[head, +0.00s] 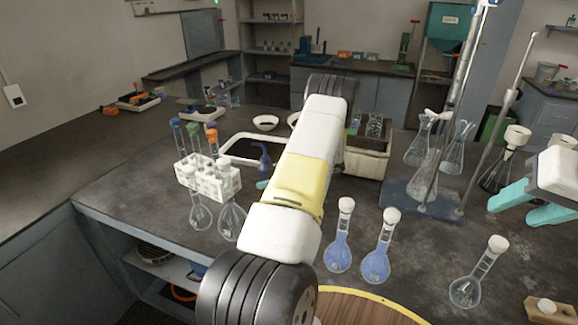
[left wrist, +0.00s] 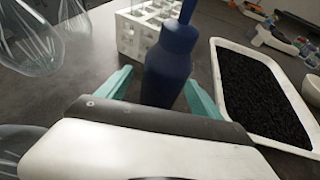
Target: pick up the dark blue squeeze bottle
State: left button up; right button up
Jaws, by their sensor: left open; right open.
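The dark blue squeeze bottle (head: 264,160) stands upright on the bench beside the white tray, partly hidden by my left arm in the head view. In the left wrist view the bottle (left wrist: 168,72) rises between the two teal fingers of my left gripper (left wrist: 158,86), closer to the right finger. The jaws are open around its body; whether either finger touches it I cannot tell. In the head view only a teal bit of the left gripper (head: 262,184) shows. My right gripper (head: 520,206) is open and empty at the right edge.
A white rack (head: 208,182) with stoppered tubes is left of the bottle. A white tray of black grains (left wrist: 260,95) is close on its right. Glass flasks (head: 232,220) stand in front left; blue-filled flasks (head: 376,262) stand right of my left arm.

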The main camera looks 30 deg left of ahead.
pick_arm(q)
jog(key=x, duration=0.4)
jog(key=shift+w+a+r, duration=0.1)
jog(key=shift+a, duration=0.05)
jog(key=shift+c, duration=0.3)
jog(key=c, duration=0.8)
jog(key=shift+o, duration=0.2)
jog(key=shift+r, duration=0.1)
